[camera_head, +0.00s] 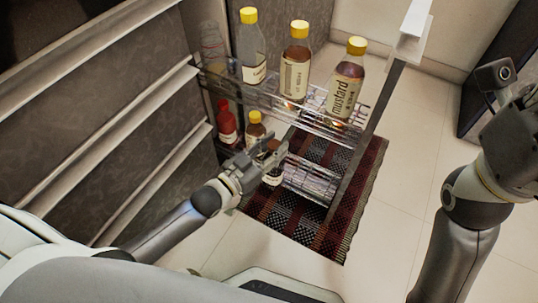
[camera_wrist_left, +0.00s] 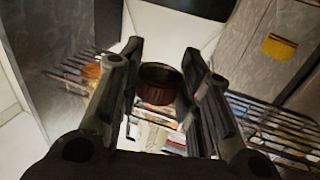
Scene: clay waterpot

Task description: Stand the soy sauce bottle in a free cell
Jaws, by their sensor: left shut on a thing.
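The soy sauce bottle (camera_head: 272,178) has a dark body and a pale label. It is at the left part of the lower wire basket (camera_head: 312,184) in the head view; I cannot tell whether its base touches the basket. My left gripper (camera_head: 268,150) is shut on its upper part. In the left wrist view the ribbed dark brown cap (camera_wrist_left: 158,84) is between the fingers of my left gripper (camera_wrist_left: 163,62). The fingers hide part of the bottle. My right arm is at the right edge of the head view, but its gripper fingers are not visible.
The upper basket (camera_head: 262,98) holds several yellow-capped bottles, including a mustard bottle (camera_head: 345,88). The lower level also has a red bottle (camera_head: 227,124) and a yellow-capped bottle (camera_head: 255,130). The lower basket's right part looks empty. A metal post (camera_head: 366,145) stands at its right.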

